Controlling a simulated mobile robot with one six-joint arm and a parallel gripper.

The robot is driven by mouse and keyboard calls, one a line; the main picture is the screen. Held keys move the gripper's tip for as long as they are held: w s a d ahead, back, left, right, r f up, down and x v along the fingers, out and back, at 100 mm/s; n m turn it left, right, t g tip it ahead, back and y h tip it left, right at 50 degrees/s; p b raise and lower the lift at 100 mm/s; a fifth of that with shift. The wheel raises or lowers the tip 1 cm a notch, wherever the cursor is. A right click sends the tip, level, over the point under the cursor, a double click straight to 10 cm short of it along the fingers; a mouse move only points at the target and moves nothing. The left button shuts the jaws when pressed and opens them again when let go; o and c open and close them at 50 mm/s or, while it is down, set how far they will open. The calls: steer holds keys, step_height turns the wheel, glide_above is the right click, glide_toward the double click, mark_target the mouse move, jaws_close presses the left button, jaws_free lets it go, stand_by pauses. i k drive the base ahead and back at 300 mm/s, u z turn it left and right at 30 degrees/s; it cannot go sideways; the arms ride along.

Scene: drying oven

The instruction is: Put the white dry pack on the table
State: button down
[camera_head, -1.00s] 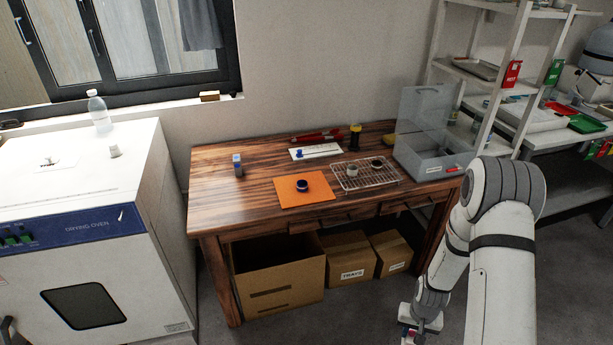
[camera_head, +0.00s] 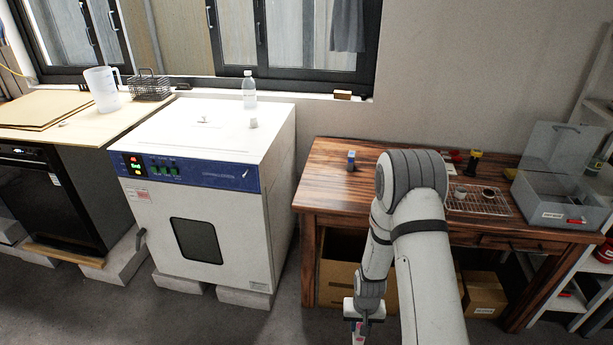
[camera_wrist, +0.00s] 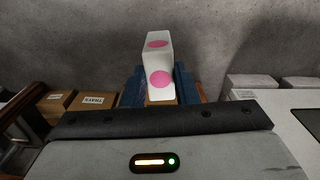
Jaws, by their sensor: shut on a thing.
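My gripper (camera_wrist: 160,88) is shut on the white dry pack (camera_wrist: 157,60), a white block with pink round spots, in the wrist view. The blue fingers lie on both sides of it. In the head view my gripper (camera_head: 357,322) hangs low in front of the wooden table (camera_head: 325,180), below its top, and only a small pinkish-white bit of the pack shows at the lower picture edge. The table's left end is bare apart from a small blue-capped bottle (camera_head: 351,160). My arm hides the middle of the tabletop.
The drying oven (camera_head: 235,210) stands left of the table, its door shut. Cardboard boxes (camera_head: 485,292) stand under the table.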

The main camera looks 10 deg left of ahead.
mark_target(350, 184)
steer(key=u, duration=0.6)
steer(key=i, duration=1.05)
steer(key=z, duration=0.35)
